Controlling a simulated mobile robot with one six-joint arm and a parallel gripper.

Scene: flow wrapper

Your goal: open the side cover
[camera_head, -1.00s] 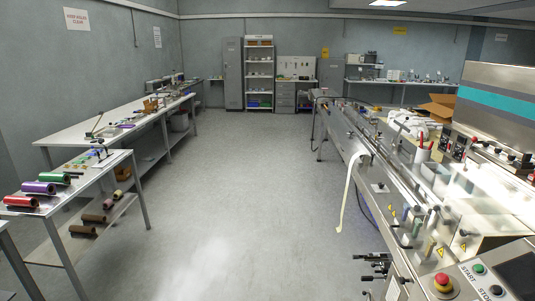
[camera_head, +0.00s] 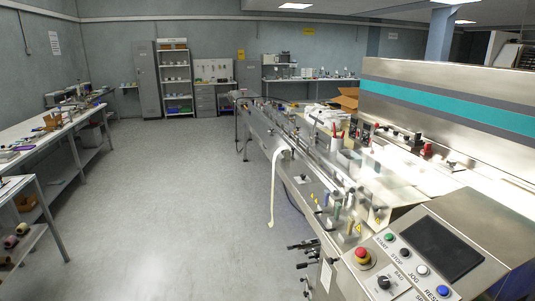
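The flow wrapper (camera_head: 330,180) runs along the right side, a long steel machine going away from me. A clear cover section (camera_head: 400,170) shows over its near part; I cannot tell which panel is the side cover or whether it is open. The control panel (camera_head: 420,262) with a dark screen, a red emergency stop (camera_head: 362,256) and several buttons is at the lower right. Black handles (camera_head: 303,255) stick out from the machine's near left side. My gripper is not in view.
A pale strip of film (camera_head: 273,185) hangs from the machine's left side toward the floor. The grey floor (camera_head: 175,200) between the machine and the left benches (camera_head: 40,145) is clear. Shelves (camera_head: 176,82) and cabinets stand along the back wall.

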